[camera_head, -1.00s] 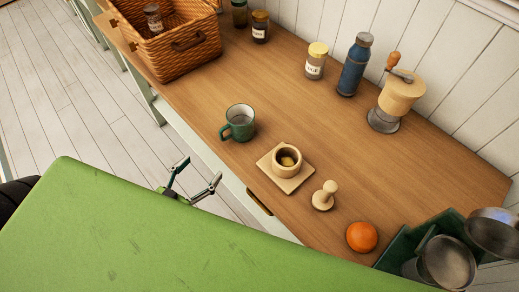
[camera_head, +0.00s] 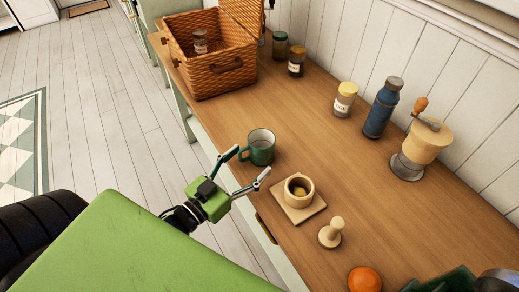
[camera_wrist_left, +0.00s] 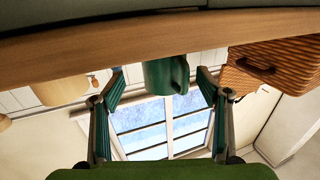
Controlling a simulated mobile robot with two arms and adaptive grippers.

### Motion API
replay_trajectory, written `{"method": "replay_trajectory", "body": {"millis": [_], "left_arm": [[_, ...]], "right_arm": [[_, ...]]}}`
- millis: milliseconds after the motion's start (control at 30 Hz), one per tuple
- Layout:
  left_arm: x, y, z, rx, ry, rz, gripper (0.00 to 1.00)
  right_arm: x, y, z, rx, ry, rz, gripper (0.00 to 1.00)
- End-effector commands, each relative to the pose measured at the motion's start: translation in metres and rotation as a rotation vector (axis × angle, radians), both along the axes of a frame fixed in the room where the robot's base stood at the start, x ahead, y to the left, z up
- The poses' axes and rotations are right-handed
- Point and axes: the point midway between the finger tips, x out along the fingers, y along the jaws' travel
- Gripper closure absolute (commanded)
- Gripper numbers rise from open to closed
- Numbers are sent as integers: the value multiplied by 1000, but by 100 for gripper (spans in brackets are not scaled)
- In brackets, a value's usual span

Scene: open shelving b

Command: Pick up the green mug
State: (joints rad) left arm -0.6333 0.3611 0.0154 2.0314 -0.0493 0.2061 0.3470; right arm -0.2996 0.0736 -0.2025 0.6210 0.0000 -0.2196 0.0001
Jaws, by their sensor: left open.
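The green mug (camera_head: 263,149) stands upright on the wooden counter, near its front edge. My left gripper (camera_head: 251,160) is open and empty, at the counter's front edge, with its fingers pointing at the mug. One fingertip is by the mug's handle and the other is to the right of its near side. In the left wrist view, the mug (camera_wrist_left: 160,78) shows upside down between the two spread fingertips, with its handle toward one finger. I cannot tell whether a finger touches it.
A wooden cup on a square board (camera_head: 297,213) is close right of the gripper, with a wooden tamper (camera_head: 331,233) and an orange (camera_head: 364,280) beyond. A wicker basket (camera_head: 215,75) stands to the left. Jars, a blue bottle (camera_head: 381,110) and a grinder (camera_head: 421,145) line the wall.

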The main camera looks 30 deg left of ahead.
Motion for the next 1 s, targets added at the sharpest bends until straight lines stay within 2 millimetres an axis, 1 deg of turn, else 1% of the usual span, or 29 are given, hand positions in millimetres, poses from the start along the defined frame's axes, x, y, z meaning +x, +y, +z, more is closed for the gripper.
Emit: {"method": "replay_trajectory", "body": {"millis": [233,400,533,633,867,900,967,1000], "left_arm": [[16,-1,1,1,0,0,31],[40,-1,2,3,-2,0,31],[54,-5,1,0,0,0,31],[58,-7,1,0,0,0,31],[59,-7,0,0,2,0,31],[59,-7,0,0,2,0,41],[59,-7,0,0,2,0,57],[59,-7,0,0,2,0,67]], "right_arm": [[0,-5,3,-6,0,-2,43],[0,-7,8,-8,0,-2,43],[0,-8,9,-9,0,-2,43],[0,-8,10,-9,0,-1,43],[0,-8,9,-9,1,-1,43],[0,-8,9,-9,1,-1,43],[0,-8,9,-9,1,-1,43],[0,-8,9,-9,1,-1,43]]}}
